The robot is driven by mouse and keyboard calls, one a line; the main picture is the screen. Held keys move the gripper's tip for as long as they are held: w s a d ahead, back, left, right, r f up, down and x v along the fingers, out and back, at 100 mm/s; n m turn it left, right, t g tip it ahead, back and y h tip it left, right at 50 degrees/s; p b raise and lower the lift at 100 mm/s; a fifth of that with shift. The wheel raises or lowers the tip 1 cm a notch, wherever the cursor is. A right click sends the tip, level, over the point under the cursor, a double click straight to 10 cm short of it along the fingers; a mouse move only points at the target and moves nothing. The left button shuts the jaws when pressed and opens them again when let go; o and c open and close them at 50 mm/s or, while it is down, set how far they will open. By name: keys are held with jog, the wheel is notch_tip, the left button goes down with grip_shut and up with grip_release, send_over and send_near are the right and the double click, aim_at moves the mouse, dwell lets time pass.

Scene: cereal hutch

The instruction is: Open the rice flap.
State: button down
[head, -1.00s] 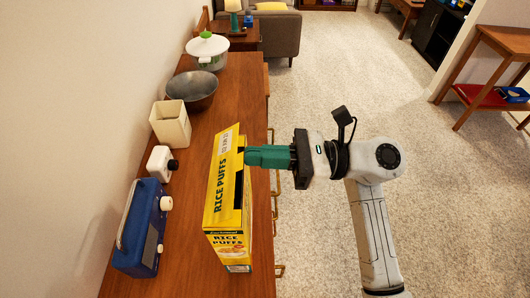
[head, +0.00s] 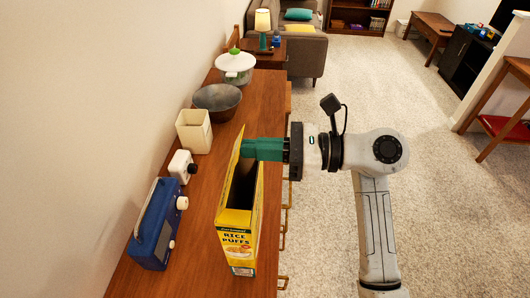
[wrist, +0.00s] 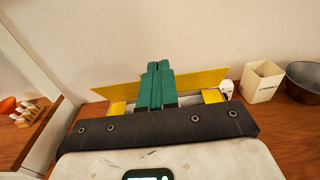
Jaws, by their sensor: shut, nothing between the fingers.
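The yellow Rice Puffs box (head: 238,238) stands upright near the front edge of the wooden hutch top. Its top is open, with a dark inside showing. The rice flap (head: 234,160) stands raised, roughly upright, along the box's left long side. My gripper (head: 247,149) is shut and empty, reaching in from the right over the opening. Its green fingertips are at the flap's inner face and seem to touch it. In the wrist view the green fingers (wrist: 156,84) lie in front of the yellow flap (wrist: 197,80), which spans behind them.
A blue radio (head: 157,225), a small white device (head: 181,167), a cream square container (head: 194,131), a grey bowl (head: 217,100) and a lidded white pot (head: 235,67) line the wall side. Open carpet lies to the right.

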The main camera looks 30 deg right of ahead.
jog(key=shift+w+a+r+b, duration=0.2)
jog(key=shift+w+a+r, duration=0.2)
jog(key=shift+w+a, duration=0.3)
jog(key=shift+w+a+r+b, duration=0.15)
jog(key=shift+w+a+r, duration=0.25)
jog(key=shift+a, duration=0.45)
jog(key=shift+w+a+r+b, duration=0.2)
jog(key=shift+w+a+r, duration=0.15)
jog(key=shift+w+a, duration=0.4)
jog(key=shift+s, duration=0.1)
